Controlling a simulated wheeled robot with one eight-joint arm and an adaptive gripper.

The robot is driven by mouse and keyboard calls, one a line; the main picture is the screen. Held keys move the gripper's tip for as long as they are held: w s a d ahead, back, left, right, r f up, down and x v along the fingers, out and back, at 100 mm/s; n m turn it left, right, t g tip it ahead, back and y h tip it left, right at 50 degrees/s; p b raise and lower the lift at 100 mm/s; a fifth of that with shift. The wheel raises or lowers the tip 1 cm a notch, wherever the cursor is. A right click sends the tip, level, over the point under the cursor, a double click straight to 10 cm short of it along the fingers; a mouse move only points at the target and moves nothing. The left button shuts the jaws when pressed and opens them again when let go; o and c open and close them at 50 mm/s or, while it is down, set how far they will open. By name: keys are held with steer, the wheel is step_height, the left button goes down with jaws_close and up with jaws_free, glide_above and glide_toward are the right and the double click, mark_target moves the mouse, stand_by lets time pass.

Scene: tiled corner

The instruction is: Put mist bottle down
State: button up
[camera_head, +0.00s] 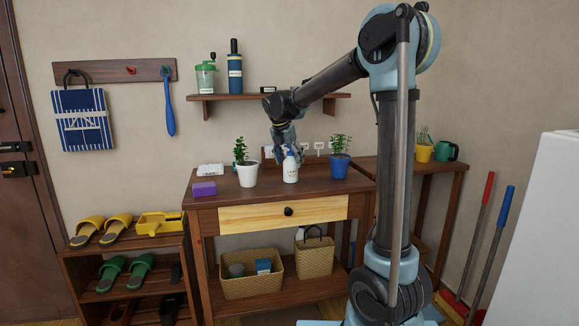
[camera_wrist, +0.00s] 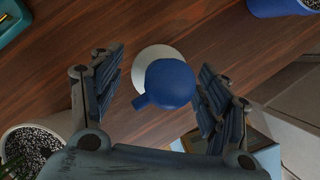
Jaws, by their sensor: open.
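The mist bottle (camera_head: 290,172), white with a blue top, stands upright on the wooden table (camera_head: 222,188), between a white plant pot and a blue plant pot. In the wrist view I look down on its blue spray head (camera_wrist: 168,84) and part of its white body (camera_wrist: 155,56). My gripper (camera_head: 286,150) is above the bottle, around its head. In the wrist view the two fingers of my gripper (camera_wrist: 161,72) are spread on either side of the head, with a gap visible on each side.
The white pot (camera_head: 247,176) stands close on the left and the blue pot (camera_head: 340,168) on the right. A purple block (camera_head: 204,189) lies at the table's left end. A wall shelf (camera_head: 240,99) with bottles is above. The table front near the bottle is clear.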

steer(key=v, duration=1)
steer(key=s+d+f+m, duration=0.4)
steer(key=s+d+m, duration=0.35)
steer(key=d, duration=0.45)
steer(key=s+d+f+m+g, duration=0.1)
steer(key=s+d+f+m, duration=0.35)
steer(key=s, duration=0.25)
steer(key=s+d+f+m+y, duration=0.1)
steer(key=s+d+f+m, duration=0.3)
steer(key=s+m, duration=0.15)
steer(key=s+d+f+m+g, duration=0.1)
steer(key=s+d+f+m, duration=0.3)
steer(key=s, duration=0.4)
steer(key=s+d+f+m+y, duration=0.1)
steer(key=s+f+m, duration=0.7)
steer(key=f, duration=0.2)
steer(key=shift+s+d+f, duration=0.25)
steer(key=shift+s+f, duration=0.05)
steer(key=shift+s, duration=0.1)
steer(key=shift+m, duration=0.25)
steer(key=shift+w+f, duration=0.2)
steer(key=shift+w, duration=0.25)
